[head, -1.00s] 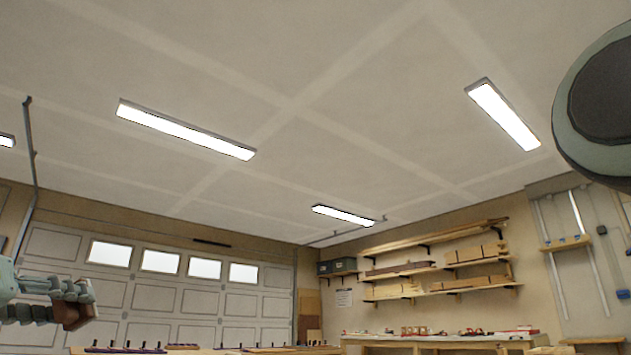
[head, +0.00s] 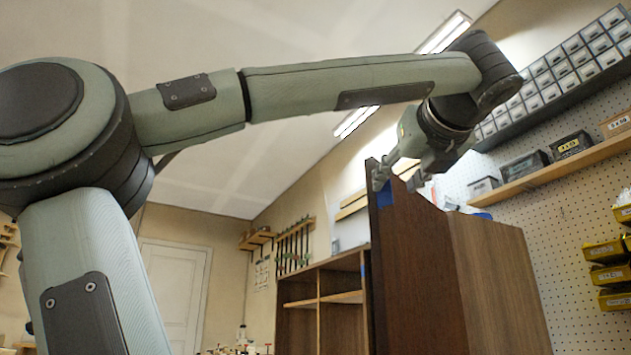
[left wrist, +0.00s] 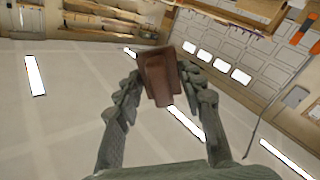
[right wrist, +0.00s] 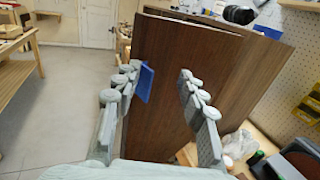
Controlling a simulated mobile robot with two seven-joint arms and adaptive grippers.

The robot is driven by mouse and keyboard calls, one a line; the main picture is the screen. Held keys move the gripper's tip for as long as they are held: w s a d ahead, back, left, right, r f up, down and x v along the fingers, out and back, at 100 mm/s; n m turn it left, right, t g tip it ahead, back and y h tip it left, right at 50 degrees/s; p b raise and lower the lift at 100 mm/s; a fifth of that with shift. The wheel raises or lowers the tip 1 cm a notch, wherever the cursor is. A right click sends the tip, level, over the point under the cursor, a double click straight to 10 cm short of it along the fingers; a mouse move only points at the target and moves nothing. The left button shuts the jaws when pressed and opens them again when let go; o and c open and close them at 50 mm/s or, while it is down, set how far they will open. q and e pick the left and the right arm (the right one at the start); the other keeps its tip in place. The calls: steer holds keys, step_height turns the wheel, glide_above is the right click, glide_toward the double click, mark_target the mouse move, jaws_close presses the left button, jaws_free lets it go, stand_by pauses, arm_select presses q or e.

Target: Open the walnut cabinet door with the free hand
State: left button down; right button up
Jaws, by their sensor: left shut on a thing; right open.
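The walnut cabinet (head: 495,285) stands right of centre in the head view, with a dark door panel (head: 415,275) at its left. My right gripper (head: 397,174) is at the top of this panel. In the right wrist view the open fingers (right wrist: 158,73) are spread in front of the dark panel (right wrist: 170,45). A blue piece (right wrist: 145,83) on the panel's left part lies between them, close to the left finger. I cannot tell whether they touch, or how far the door stands open. My left gripper (left wrist: 158,82) is shut on a reddish-brown block (left wrist: 160,72); it shows only in the left wrist view.
A pegboard wall with a shelf of boxes (head: 545,168) and yellow bins (head: 605,275) is at the right. The right wrist view shows a wooden bench (right wrist: 15,75) and clear floor (right wrist: 60,110) at left.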

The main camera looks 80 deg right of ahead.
steer(key=shift+s+d+f, duration=0.1)
steer(key=shift+s, duration=0.1)
step_height(320, 180, up, 10)
steer(key=shift+w, duration=0.25)
stand_by(0.4)
stand_by(0.4)
